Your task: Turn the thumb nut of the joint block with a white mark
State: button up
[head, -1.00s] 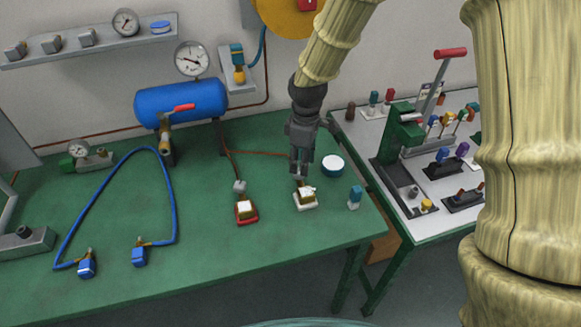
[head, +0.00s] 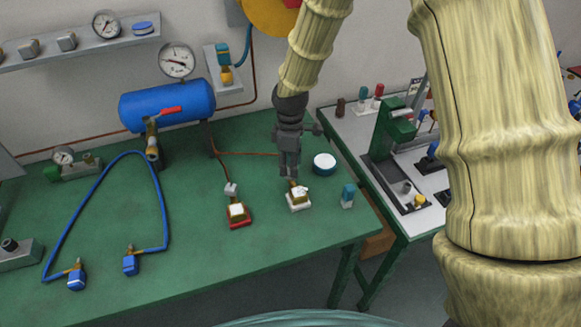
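The joint block with a white base (head: 299,203) sits on the green bench, with a brass body and a pale top. A small brass-coloured part, perhaps its thumb nut (head: 299,190), shows on top. A similar block with a red base (head: 239,222) sits to its left. My gripper (head: 289,176) points down just above and behind the white-based block. Its fingers look close together, but their gap is too small to read. I cannot tell whether the fingertips touch the nut.
A round white-topped tin (head: 325,163) and a small teal-topped bottle (head: 348,196) stand right of the block. A blue tank (head: 168,105) and blue hose (head: 88,190) lie left. The green bench (head: 190,270) is clear in front. A side table (head: 352,127) holds levers.

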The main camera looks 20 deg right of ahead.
jog(key=shift+f+p, duration=0.3)
jog(key=shift+f, duration=1.1)
jog(key=c, duration=0.7)
